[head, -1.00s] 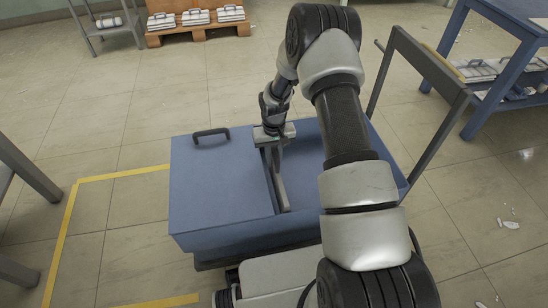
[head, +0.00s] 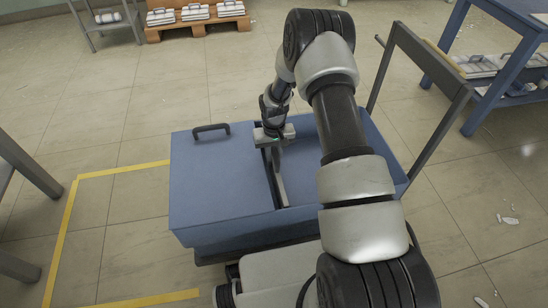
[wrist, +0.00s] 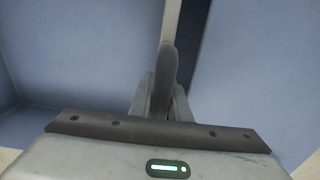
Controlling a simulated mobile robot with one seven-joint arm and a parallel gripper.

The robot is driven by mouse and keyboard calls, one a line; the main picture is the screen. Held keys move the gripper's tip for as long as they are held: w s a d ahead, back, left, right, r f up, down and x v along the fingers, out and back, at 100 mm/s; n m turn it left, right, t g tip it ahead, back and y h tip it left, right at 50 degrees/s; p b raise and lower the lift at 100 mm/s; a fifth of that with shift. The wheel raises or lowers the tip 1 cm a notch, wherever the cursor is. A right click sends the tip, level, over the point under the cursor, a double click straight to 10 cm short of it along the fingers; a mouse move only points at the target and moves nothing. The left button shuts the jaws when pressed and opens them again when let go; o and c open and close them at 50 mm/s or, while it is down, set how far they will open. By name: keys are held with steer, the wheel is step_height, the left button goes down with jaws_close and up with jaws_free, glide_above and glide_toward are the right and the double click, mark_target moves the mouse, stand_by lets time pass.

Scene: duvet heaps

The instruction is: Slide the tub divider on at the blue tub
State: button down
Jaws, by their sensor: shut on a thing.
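The blue tub (head: 215,182) stands in front of me in the head view, with a black handle (head: 211,131) at its back left. My gripper (head: 273,142) points down over the tub's middle and is shut. In the wrist view my gripper (wrist: 161,100) is closed around a dark curved grip, which I take to be part of the tub divider. The divider shows as a narrow grey bar (head: 280,183) running front to back across the tub. Its lower edge and seating are hidden. Blue surfaces lie on both sides of it in the wrist view.
A grey push-bar frame (head: 425,75) rises at the tub's right. A blue table (head: 490,70) stands at right, a pallet (head: 190,25) with white stacks behind. Yellow tape (head: 62,235) marks the floor at left. Debris (head: 508,219) lies on the floor at right.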

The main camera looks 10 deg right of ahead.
steer(key=shift+f, duration=0.85)
steer(key=c, duration=1.6)
jaws_free()
step_height(320, 180, up, 17)
steer(key=p, duration=0.4)
steer(key=shift+r, duration=0.2)
